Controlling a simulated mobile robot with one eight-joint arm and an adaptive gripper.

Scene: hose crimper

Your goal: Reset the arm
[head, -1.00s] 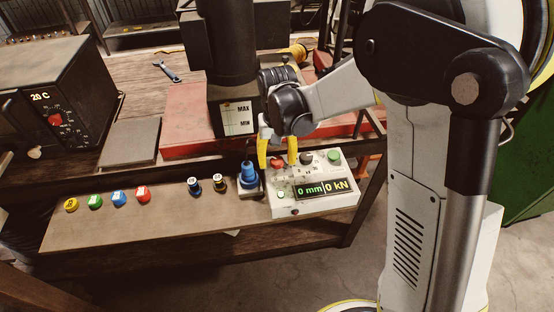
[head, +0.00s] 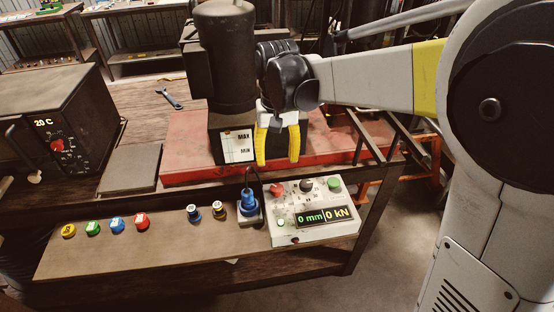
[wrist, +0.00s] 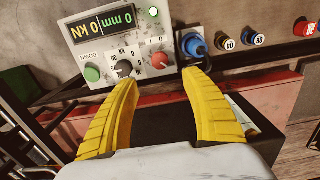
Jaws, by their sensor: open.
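My gripper (head: 278,150) has yellow fingers, spread apart and empty. In the head view it hangs above and behind the control box (head: 314,228), in front of the black machine column and over the red base. In the wrist view my gripper (wrist: 166,90) points toward the control box (wrist: 145,60), with nothing between the fingertips. The box has a red button, a black knob, a green button and a display reading 0 mm and 0 kN. A blue connector (head: 248,202) stands just left of the box; it also shows in the wrist view (wrist: 194,46).
The red base plate (head: 190,172) carries the black machine (head: 222,60). Several coloured caps and two small dies (head: 194,212) sit on the wooden shelf (head: 130,250). An oven reading 20 C (head: 50,120) stands at left. A wrench (head: 170,99) lies behind.

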